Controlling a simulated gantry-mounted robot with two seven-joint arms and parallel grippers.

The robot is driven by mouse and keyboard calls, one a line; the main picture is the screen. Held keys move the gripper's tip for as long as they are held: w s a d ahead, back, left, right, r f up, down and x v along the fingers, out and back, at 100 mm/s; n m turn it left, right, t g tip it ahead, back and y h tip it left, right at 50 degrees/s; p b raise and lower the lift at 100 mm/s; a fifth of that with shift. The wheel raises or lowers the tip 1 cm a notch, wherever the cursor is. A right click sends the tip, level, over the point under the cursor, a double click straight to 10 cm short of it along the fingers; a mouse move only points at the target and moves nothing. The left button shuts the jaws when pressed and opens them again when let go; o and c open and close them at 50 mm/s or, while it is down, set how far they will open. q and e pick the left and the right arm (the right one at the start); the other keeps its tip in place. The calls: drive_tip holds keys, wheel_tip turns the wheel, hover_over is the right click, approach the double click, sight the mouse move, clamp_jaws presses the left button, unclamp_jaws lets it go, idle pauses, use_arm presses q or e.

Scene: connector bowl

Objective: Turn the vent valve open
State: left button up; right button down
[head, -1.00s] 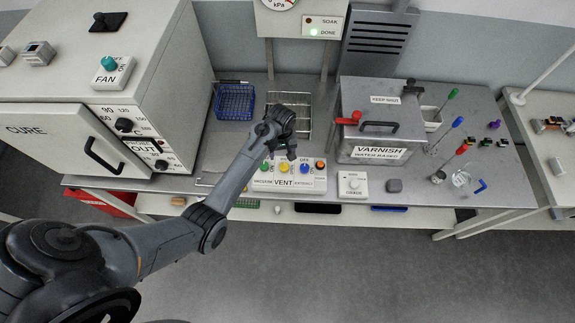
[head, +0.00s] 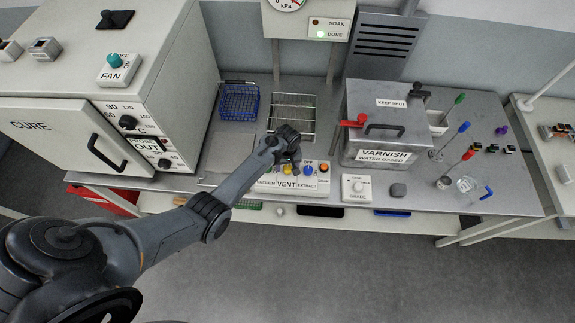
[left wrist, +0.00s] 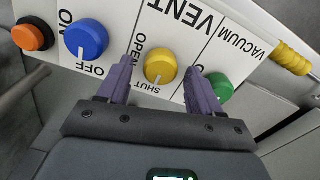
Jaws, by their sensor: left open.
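The vent valve is a yellow knob (left wrist: 160,66) on the white panel marked VENT (head: 277,190), and it also shows in the head view (head: 287,170). In the left wrist view its pale pointer mark faces the SHUT label, and OPEN is printed beside it. My left gripper (left wrist: 159,68) is open and empty, with one finger on each side of the yellow knob in the picture. I cannot tell whether the fingertips reach down around it or stay above it. My right gripper is not in view.
The blue knob (left wrist: 86,39) and green knob (left wrist: 220,87) sit close outside the fingers, with an orange knob (left wrist: 32,36) beyond. A wire rack (head: 292,114) and blue basket (head: 239,102) stand behind. The varnish tank (head: 376,155) is to the right.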

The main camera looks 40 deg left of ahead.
use_arm(q)
drive_tip(key=c, duration=1.1)
drive_tip(key=shift+o, duration=0.2)
drive_tip(key=shift+m, duration=0.3)
drive_tip(key=m+p, duration=0.1)
drive_tip(key=m, duration=0.1)
drive_tip(key=shift+r+m+p, duration=0.1)
drive_tip(key=shift+m+p, duration=0.25)
drive_tip(key=shift+m, duration=0.05)
drive_tip(key=m+p, duration=0.1)
drive_tip(key=m, duration=0.3)
drive_tip(key=shift+w+d+m, duration=0.1)
drive_tip(key=shift+m, duration=0.2)
drive_tip(key=m, duration=0.4)
drive_tip(key=shift+p, duration=0.35)
drive_tip(key=m, duration=0.5)
drive_tip(key=shift+d+m, duration=0.15)
drive_tip(key=shift+m, duration=0.25)
